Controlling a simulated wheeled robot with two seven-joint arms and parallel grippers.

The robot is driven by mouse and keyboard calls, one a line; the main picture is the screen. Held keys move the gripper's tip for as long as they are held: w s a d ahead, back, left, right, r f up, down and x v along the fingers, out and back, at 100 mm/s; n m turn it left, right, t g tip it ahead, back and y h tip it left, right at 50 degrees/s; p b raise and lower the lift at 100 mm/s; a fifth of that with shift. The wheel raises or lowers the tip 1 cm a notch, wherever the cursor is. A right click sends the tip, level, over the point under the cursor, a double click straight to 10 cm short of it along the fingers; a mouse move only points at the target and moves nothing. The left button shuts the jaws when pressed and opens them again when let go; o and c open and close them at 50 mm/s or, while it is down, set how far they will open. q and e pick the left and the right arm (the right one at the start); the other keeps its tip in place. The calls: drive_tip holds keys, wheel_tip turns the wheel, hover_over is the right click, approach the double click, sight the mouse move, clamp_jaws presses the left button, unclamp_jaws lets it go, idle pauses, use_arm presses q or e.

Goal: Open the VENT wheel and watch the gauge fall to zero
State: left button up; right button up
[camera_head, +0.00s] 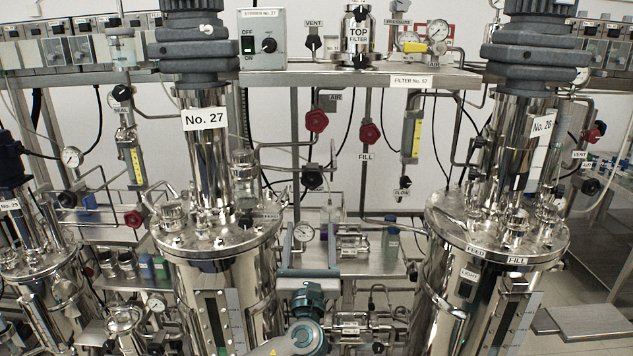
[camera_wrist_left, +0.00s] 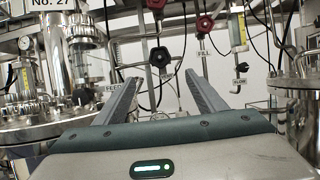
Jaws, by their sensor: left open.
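My left gripper (camera_head: 309,236) points away between the two vessels, its fingers spread and empty. In the left wrist view its fingers (camera_wrist_left: 165,100) frame a black wheel (camera_wrist_left: 159,57) beyond them, not touching it; the small label under it is hard to read. The same black wheel (camera_head: 312,179) shows above the gripper in the head view. A VENT label (camera_head: 313,23) sits above a black knob (camera_head: 313,43) on the upper shelf; another VENT label is at far right. A round gauge (camera_head: 437,31) is at upper right, and another gauge (camera_head: 304,232) is behind the gripper. Their readings are too small to tell.
Vessel No. 27 (camera_head: 215,255) stands left and vessel No. 26 (camera_head: 495,245) right. Red wheels (camera_head: 317,121) and (camera_head: 370,134) hang on pipes under the shelf (camera_head: 375,77), the second marked FILL. Thin pipes and cables crowd the space between.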

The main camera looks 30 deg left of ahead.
sight(312, 183)
use_arm(q)
drive_tip(key=shift+w, duration=0.15)
drive_tip(key=p+x, duration=0.6)
drive_tip(key=x, duration=1)
drive_tip(key=shift+p, duration=0.3)
drive_tip(key=shift+w+a+r, duration=0.1)
drive_tip(key=shift+w+a, duration=0.2)
drive_tip(key=shift+w, duration=0.2)
drive_tip(key=c, duration=1)
